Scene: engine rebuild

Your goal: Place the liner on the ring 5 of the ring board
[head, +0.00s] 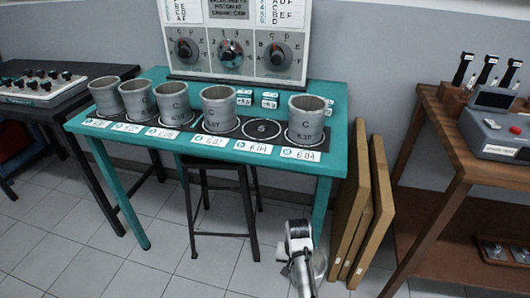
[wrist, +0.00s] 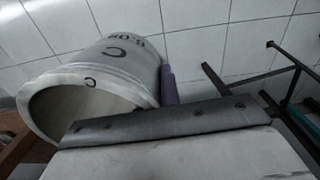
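A grey cylindrical liner (wrist: 112,68) fills the left of the wrist view, tilted, its open end towards the camera; it bears a "C" and upside-down digits. A dark finger of my gripper (wrist: 168,84) lies against its right side; the other finger is hidden. The liner is held clear of the floor. In the head view my gripper (head: 302,272) is low in front of the table, with part of the liner (head: 320,263) showing beside it. Ring 5 (head: 262,129) on the black ring board (head: 240,137) is empty.
Several liners stand upright on the board, including one left (head: 219,108) and one right (head: 306,121) of ring 5. The board lies on a teal table (head: 331,157) with a stool (head: 222,165) beneath. Brown panels (head: 373,215) and a wooden bench (head: 452,125) stand to the right.

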